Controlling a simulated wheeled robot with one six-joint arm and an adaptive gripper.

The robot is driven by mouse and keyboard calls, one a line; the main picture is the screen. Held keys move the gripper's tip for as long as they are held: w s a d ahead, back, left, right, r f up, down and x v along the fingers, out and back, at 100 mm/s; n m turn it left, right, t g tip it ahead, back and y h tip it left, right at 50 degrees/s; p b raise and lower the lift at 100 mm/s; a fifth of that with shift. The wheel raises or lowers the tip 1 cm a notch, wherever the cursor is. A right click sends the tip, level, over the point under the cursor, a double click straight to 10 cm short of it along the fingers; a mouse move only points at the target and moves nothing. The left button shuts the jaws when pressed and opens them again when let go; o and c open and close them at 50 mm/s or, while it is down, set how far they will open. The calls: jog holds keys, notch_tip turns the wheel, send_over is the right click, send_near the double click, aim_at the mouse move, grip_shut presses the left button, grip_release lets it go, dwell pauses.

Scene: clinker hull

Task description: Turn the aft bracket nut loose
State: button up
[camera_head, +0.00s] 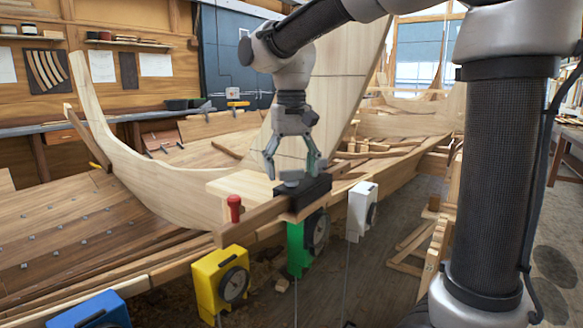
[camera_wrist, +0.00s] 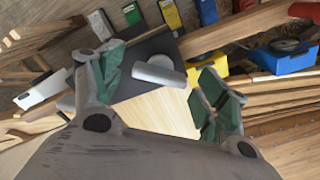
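A pale grey nut (camera_head: 292,180) sits on top of a dark block-like bracket (camera_head: 316,190) at the plank edge in the head view. In the wrist view the grey nut (camera_wrist: 160,70), with a rounded bar-like shape, stands on the dark bracket (camera_wrist: 130,84). My gripper (camera_head: 292,172) points down over the bracket, one finger on each side of the nut. In the wrist view my gripper (camera_wrist: 160,80) is open, with green pads wide apart and gaps visible beside the nut. I cannot tell exactly how high the fingertips are over the bracket.
A red knob (camera_head: 234,207) stands on the beam left of the bracket. Dial boxes hang along the edge: blue (camera_head: 92,312), yellow (camera_head: 220,279), green (camera_head: 297,250) and white (camera_head: 361,208). The wooden hull (camera_head: 150,190) spreads behind and left.

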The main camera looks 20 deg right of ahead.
jog(key=c, duration=0.9)
jog(key=shift+n, duration=0.4)
jog(key=n, duration=0.3)
jog(key=shift+n, duration=0.4)
jog(key=n, duration=0.4)
jog(key=shift+n, duration=0.4)
jog(key=o, duration=1)
